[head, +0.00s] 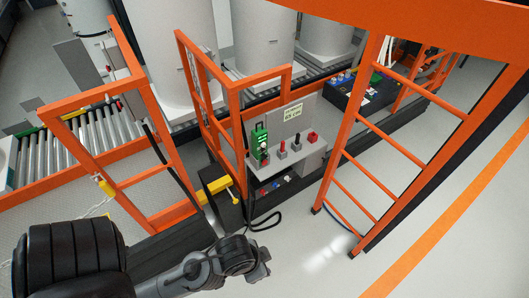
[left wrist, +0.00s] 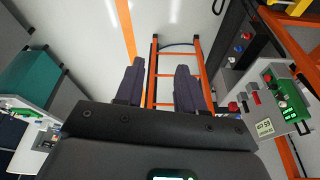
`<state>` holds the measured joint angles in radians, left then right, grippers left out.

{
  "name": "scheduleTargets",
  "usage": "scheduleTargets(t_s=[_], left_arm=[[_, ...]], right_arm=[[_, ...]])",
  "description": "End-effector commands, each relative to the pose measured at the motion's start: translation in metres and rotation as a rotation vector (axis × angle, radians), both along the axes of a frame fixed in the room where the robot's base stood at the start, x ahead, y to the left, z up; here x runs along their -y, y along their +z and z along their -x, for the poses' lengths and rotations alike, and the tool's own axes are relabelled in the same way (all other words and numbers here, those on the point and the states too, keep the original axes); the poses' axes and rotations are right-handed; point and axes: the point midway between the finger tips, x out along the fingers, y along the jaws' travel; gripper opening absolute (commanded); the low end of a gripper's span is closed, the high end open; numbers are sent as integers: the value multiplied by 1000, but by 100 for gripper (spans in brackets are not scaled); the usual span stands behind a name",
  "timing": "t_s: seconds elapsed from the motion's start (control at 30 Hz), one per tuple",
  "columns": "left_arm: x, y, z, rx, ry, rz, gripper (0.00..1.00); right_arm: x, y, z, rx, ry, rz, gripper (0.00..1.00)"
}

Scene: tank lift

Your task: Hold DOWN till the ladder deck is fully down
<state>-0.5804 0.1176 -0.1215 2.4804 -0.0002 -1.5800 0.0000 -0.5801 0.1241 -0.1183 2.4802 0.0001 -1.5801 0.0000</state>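A grey control panel (head: 292,158) stands in the middle of the head view. It carries a green unit (head: 260,142) and several red-topped controls (head: 312,136); no DOWN label is readable. The panel also shows at the right of the left wrist view (left wrist: 270,100). An orange ladder (head: 375,180) stands right of the panel, its feet at or near the floor; I cannot tell the deck's height. My left arm comes in at the bottom left of the head view. My left gripper (left wrist: 158,88) has its dark fingers apart, empty, with the ladder beyond them. My right gripper is not in view.
Orange guard rails (head: 235,95) stand left of the panel, with yellow latches (head: 220,185) low down. A roller conveyor (head: 75,145) lies at the left, with large white tanks (head: 175,45) behind. A black cable hangs below the panel. Grey floor (head: 310,255) is open in front.

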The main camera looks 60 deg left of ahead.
Motion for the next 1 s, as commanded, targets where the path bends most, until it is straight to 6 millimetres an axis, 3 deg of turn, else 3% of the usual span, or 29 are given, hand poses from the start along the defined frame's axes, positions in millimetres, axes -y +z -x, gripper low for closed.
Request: scheduleTargets(t_s=[0.03, 0.23, 0.27, 1.0], left_arm=[[0, 0, 0, 0, 2, 2, 32], [1, 0, 0, 0, 4, 5, 2], [1, 0, 0, 0, 4, 5, 0], [-3, 0, 0, 1, -4, -10, 0]], right_arm=[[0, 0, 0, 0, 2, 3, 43], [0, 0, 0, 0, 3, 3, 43], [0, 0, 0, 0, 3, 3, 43], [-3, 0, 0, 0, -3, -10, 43]])
